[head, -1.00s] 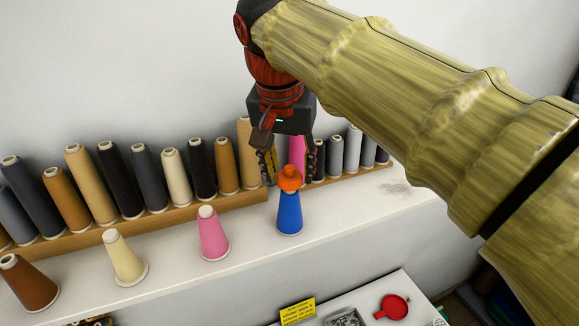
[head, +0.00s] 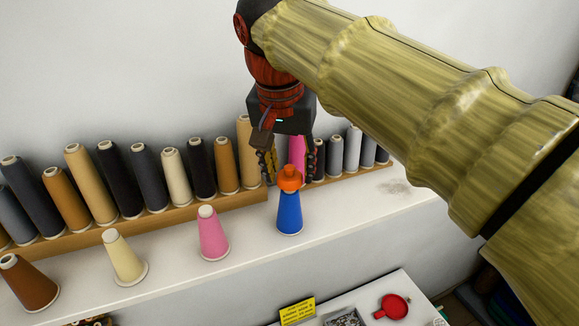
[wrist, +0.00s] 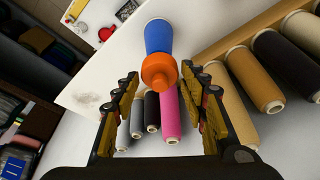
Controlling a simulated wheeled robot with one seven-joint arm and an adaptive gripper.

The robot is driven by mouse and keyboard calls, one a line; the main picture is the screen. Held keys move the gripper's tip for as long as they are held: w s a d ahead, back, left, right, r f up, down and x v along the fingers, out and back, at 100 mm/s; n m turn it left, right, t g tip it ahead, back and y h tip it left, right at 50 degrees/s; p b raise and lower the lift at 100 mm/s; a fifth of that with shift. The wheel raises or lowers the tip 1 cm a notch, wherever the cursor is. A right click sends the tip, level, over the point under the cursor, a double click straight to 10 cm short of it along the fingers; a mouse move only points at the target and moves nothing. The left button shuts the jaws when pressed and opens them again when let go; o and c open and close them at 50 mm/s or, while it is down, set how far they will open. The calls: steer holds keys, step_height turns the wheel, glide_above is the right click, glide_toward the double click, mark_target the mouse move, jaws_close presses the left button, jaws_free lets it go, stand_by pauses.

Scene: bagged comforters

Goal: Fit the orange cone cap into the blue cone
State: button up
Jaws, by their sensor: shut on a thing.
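The orange cone cap (head: 290,178) is at the top of the blue cone (head: 289,214), which stands upright on the white shelf. My gripper (head: 290,180) points down, with one finger on each side of the cap, and is shut on it. In the wrist view the cap (wrist: 158,71) shows between the fingertips (wrist: 160,73), in line with the blue cone (wrist: 158,37). The cap hides the cone's top opening, so I cannot tell how deep it sits.
On the white shelf (head: 170,262), pink (head: 213,234), cream (head: 123,257) and brown cones (head: 28,284) stand to the left. A row of thread cones on a wooden ledge (head: 150,218) runs close behind my gripper. A lower table with a red dish (head: 391,306) is in front.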

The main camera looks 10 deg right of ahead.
steer(key=shift+f+b, duration=0.8)
steer(key=shift+f, duration=0.25)
stand_by(0.4)
steer(key=o, duration=0.9)
steer(key=shift+o, duration=0.4)
steer(key=o, duration=0.6)
steer(key=shift+r, duration=0.1)
steer(key=shift+w+p+v, duration=0.1)
steer(key=shift+p+v, duration=1.15)
steer(key=shift+v, duration=0.45)
steer(key=shift+w+p+v, duration=0.15)
steer(key=shift+p+v, duration=1.05)
steer(key=shift+v, duration=0.5)
steer(key=shift+d, duration=0.1)
steer(key=shift+r, duration=0.15)
